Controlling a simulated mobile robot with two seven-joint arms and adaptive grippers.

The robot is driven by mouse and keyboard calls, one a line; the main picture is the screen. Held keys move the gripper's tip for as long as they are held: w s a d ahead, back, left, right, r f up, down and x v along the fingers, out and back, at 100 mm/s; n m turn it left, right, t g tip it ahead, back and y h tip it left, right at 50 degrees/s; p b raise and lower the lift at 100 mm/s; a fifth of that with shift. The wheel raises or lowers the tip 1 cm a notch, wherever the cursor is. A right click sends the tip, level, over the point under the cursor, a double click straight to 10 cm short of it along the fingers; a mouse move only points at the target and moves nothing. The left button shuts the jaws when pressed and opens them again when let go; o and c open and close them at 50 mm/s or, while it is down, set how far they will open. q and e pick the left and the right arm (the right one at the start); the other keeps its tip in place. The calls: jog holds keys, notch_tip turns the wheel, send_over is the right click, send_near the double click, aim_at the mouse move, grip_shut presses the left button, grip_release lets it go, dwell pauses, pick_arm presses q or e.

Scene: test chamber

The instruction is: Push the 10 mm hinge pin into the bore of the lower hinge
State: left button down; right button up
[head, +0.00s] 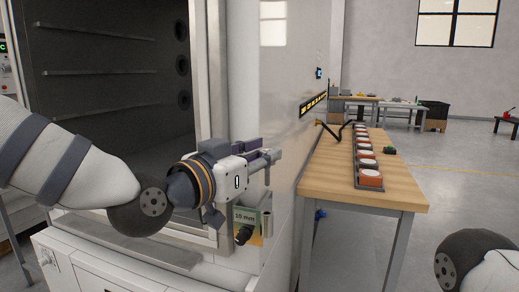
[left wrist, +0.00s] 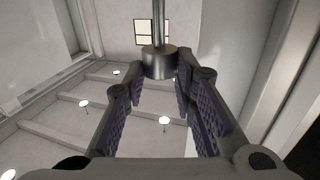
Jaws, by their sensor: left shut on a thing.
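My left gripper (head: 274,157) is in front of the white cabinet's right side, its fingers pointing right. In the left wrist view the gripper (left wrist: 160,72) is shut on a metal hinge pin (left wrist: 157,61), with a wide collar at the fingertips and a thinner rod running up the picture. My right gripper is out of view.
The open cabinet (head: 110,90) with dark shelves fills the left. A wooden bench (head: 400,190) at right carries a row of orange-and-white items (head: 370,178) in a tray. Open floor (head: 465,190) lies further right. Part of my right arm shows at lower right.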

aim_at(266, 176)
pick_arm(q)
jog(key=shift+f+b, duration=0.3)
jog(key=shift+f, duration=2.05)
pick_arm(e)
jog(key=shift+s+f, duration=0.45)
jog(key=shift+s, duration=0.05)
pick_arm(q)
jog(key=shift+r, duration=0.1)
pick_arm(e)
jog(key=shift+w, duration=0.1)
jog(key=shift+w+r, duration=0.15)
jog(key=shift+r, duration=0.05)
pick_arm(q)
jog(key=shift+p, duration=0.35)
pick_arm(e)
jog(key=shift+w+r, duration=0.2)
